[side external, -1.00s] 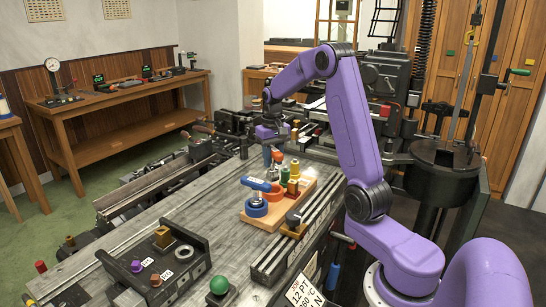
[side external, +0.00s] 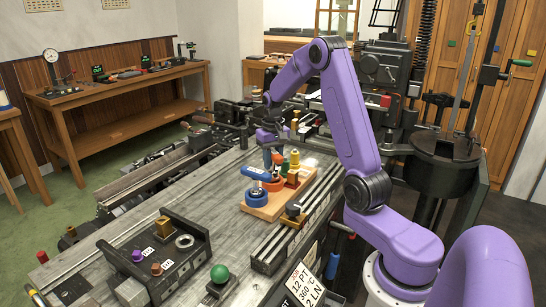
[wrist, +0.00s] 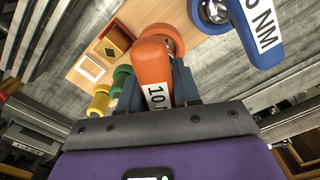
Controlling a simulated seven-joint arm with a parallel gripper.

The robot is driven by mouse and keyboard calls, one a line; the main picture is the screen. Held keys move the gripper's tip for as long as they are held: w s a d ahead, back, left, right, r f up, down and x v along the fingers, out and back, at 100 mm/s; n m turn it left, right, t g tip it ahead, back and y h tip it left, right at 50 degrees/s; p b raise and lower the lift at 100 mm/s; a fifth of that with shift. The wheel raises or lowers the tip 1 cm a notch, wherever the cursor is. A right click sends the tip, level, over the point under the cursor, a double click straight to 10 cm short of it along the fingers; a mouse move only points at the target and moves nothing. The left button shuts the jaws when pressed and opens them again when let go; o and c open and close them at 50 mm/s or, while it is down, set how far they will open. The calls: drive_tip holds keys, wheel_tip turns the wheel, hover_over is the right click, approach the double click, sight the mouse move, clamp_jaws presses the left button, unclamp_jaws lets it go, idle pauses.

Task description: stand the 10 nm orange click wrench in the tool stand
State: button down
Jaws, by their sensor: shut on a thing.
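My gripper (wrist: 157,88) is shut on the orange click wrench (wrist: 153,68), which carries a white label reading "10" and part of an N. In the side external view the gripper (side external: 271,150) is over the tool stand, a pale wooden board (side external: 262,213) with coloured holders. The wrench (side external: 277,158) shows as a small orange piece under the jaws. An orange ring holder (wrist: 168,36) is at the wrench's far end; I cannot tell whether the wrench is in it. A blue wrench (side external: 255,173) stands in the blue ring holder (side external: 256,198), left of my gripper.
A green piece (wrist: 121,80) and a yellow piece (wrist: 100,102) stand close to my gripper's left in the wrist view. A black rack (side external: 165,255) with bolts and a green ball (side external: 219,273) are at the front. The metal bed (side external: 190,200) left of the stand is clear.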

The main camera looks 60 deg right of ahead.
drive_tip(key=shift+f, duration=0.95)
drive_tip(key=shift+f, duration=0.3)
idle(0.3)
drive_tip(key=c, duration=0.7)
unclamp_jaws()
wheel_tip(320, 180, up, 17)
drive_tip(key=shift+r, duration=0.2)
drive_tip(key=s+a+f+n, duration=0.2)
drive_tip(key=s+a+n, duration=0.15)
drive_tip(key=a, duration=0.75)
drive_tip(key=s+a+f+n, duration=0.1)
drive_tip(key=s+a+n, duration=0.3)
drive_tip(key=a, duration=0.7)
drive_tip(key=s+a+f+n, duration=0.2)
drive_tip(key=s+n, duration=0.1)
drive_tip(key=s, duration=0.4)
drive_tip(key=s+a+f+n, duration=0.2)
drive_tip(key=s+n, duration=0.2)
drive_tip(key=s, duration=0.3)
drive_tip(key=s+a+f+n, duration=0.2)
drive_tip(key=s+n, duration=0.2)
drive_tip(key=s, duration=0.3)
drive_tip(key=shift+s+a+f, duration=0.1)
drive_tip(key=shift+s+f, duration=0.05)
drive_tip(key=shift+s, duration=0.1)
